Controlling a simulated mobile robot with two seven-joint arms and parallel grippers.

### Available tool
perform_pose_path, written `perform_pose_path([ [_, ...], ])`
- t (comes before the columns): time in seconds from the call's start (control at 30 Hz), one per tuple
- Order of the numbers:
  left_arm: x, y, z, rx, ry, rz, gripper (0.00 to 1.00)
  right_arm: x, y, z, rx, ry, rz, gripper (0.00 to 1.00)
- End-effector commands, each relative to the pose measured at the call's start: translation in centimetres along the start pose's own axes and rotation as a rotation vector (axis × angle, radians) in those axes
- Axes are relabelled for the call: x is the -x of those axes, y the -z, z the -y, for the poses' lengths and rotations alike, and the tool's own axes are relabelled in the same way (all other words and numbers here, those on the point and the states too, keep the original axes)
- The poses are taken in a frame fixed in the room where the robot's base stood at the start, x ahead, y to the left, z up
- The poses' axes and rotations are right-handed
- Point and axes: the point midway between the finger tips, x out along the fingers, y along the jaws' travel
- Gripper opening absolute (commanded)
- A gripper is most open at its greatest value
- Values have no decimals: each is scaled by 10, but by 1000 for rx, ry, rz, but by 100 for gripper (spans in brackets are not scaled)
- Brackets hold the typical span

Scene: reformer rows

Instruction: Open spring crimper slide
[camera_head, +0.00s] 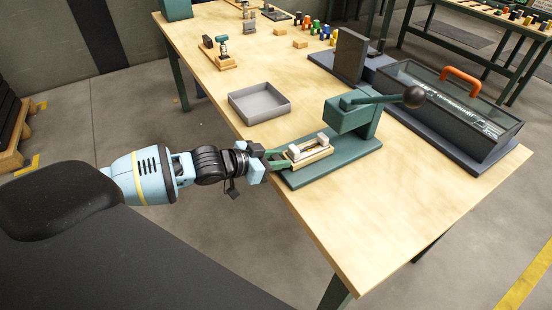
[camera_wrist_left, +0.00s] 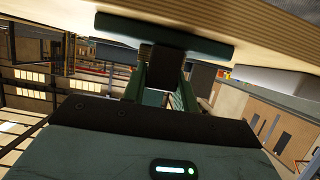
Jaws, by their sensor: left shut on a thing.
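The green spring crimper (camera_head: 355,118) stands on its base plate at the near left edge of the table. Its lever with a dark ball knob points right. The slide (camera_head: 307,151), a pale wooden-looking tray with white blocks, sits on the base below the press head. My left gripper (camera_head: 274,160) reaches in from the left at the table edge and is shut on the slide's front end. In the left wrist view, the fingers (camera_wrist_left: 163,92) close around a dark part (camera_wrist_left: 162,58) under a green bar (camera_wrist_left: 165,35). The gripped part is mostly hidden in the head view.
A grey empty tray (camera_head: 259,103) lies behind the crimper. A dark case with an orange handle (camera_head: 461,80) and a dark upright block (camera_head: 350,55) stand to the right. Small wooden parts (camera_head: 219,52) lie farther back. The table's front right is clear.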

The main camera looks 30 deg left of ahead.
Motion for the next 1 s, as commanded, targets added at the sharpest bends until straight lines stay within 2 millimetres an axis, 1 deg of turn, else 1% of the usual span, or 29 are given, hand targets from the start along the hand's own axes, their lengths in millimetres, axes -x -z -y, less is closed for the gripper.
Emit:
perform_pose_path([
  [0.3, 0, -1, -1, 2, -1, 0, 0, 0, 1, 0, -3, -1, -2, 0],
  [0.33, 0, -1, -1, 2, -1, 0, 30, 0, 1, 0, -3, -1, -3, 0],
  [0.5, 0, -1, 0, 2, -1, 0, 51, -1, 1, 0, 0, -1, -3, 0],
  [0.83, 3, 0, 0, 1, 1, -1, 51, 0, 1, -2, 7, -1, -3, 0],
  [0.93, 11, 0, 0, 2, 1, 0, 51, 0, 2, -3, 9, -1, -5, 0],
  [1.0, 20, -1, 1, 0, 1, 1, 51, 0, 4, -3, 9, -1, -7, 0],
])
